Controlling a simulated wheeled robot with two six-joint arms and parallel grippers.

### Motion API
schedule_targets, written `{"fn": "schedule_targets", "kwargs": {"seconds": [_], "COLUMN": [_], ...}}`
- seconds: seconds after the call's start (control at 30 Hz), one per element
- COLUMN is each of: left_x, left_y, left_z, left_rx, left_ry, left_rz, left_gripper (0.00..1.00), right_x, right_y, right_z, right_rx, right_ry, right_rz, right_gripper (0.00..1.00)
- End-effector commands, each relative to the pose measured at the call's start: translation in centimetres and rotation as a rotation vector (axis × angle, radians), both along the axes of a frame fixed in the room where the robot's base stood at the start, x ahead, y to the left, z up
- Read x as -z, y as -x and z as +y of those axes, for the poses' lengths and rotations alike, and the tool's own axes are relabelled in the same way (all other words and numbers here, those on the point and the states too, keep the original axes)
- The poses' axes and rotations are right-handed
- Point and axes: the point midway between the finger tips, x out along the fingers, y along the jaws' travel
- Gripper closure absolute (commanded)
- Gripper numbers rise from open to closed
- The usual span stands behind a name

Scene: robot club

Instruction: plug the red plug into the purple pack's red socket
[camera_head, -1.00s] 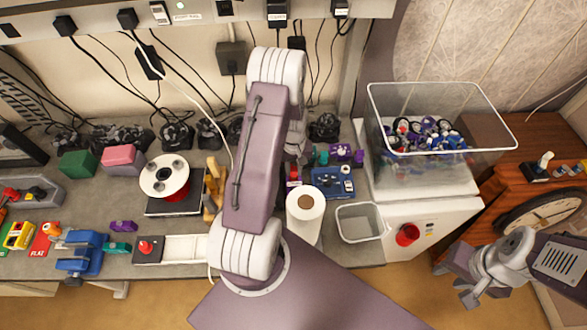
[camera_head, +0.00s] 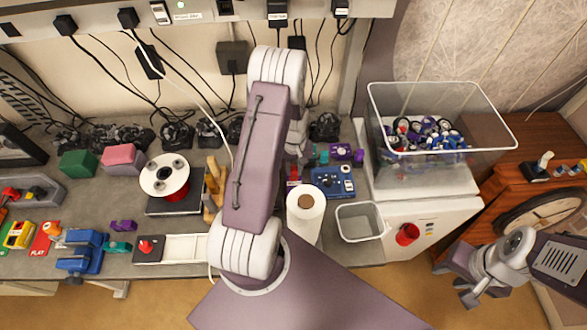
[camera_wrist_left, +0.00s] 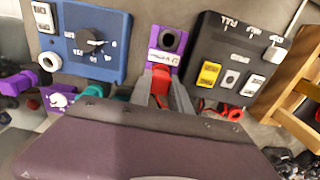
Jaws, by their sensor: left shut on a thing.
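The purple pack (camera_wrist_left: 156,43) is upper centre in the left wrist view, with a round dark opening and a white label on its face. My left gripper (camera_wrist_left: 161,84) is shut on the red plug (camera_wrist_left: 160,77), which is right at the pack's near end, below the label. I cannot tell whether the plug is inside the red socket, as the socket is hidden. In the head view my left arm covers most of the pack and left gripper. My right gripper (camera_head: 464,277) is open and empty at lower right, away from the bench.
In the left wrist view a blue dial box (camera_wrist_left: 88,42) stands left of the pack and a dark switch box (camera_wrist_left: 234,62) right. A white roll (camera_head: 306,215) and a grey bin (camera_head: 360,222) stand nearby. A clear tub (camera_head: 440,155) is farther right.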

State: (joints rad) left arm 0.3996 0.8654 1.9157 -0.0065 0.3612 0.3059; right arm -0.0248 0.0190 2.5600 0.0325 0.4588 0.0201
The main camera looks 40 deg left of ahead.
Motion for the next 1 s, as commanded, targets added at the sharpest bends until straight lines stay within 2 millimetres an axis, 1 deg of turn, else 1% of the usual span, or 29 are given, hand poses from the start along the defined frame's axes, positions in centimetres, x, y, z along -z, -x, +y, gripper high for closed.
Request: {"fn": "schedule_targets", "kwargs": {"seconds": [0.5,0.8,1.0], "left_x": [0.15,0.85,0.91], "left_y": [0.01,0.04,0.05], "left_z": [0.07,0.11,0.12], "left_rx": [-0.001,-0.001,-0.001], "left_ry": [0.000,0.000,0.000], "left_rz": [0.000,0.000,0.000], "left_gripper": [1.00,1.00,1.00], "right_x": [0.07,0.59,0.61], "right_y": [0.00,0.00,0.00], "right_z": [0.00,0.00,0.00], "right_rx": [0.000,0.000,0.000], "right_ry": [0.000,0.000,0.000], "right_rz": [0.000,0.000,0.000], "right_gripper": [0.64,0.64,0.64]}}
